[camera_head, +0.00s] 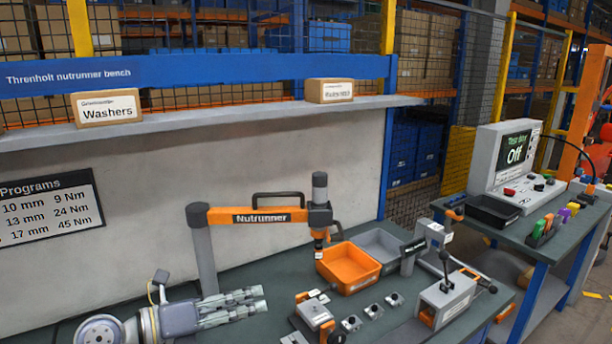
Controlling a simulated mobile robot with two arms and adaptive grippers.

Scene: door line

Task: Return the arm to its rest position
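The orange nutrunner arm (257,215), labelled "Nutrunner", reaches right from its grey post (204,250) at the back of the bench. Its tool head (320,215) hangs upright at the arm's right end, over the bench beside the orange bin. My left gripper (262,299) is low at the left front, pointing right, in front of the post and apart from the arm and tool head. Nothing shows between its fingers; their opening is unclear from this angle. My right gripper is not in view.
An orange bin (348,268) and a grey bin (380,246) stand right of the tool head. Fixtures (315,313) and a clamp block (446,298) occupy the front bench. A shelf (230,112) with two boxes runs behind. A tester (508,160) reading "Off" stands right.

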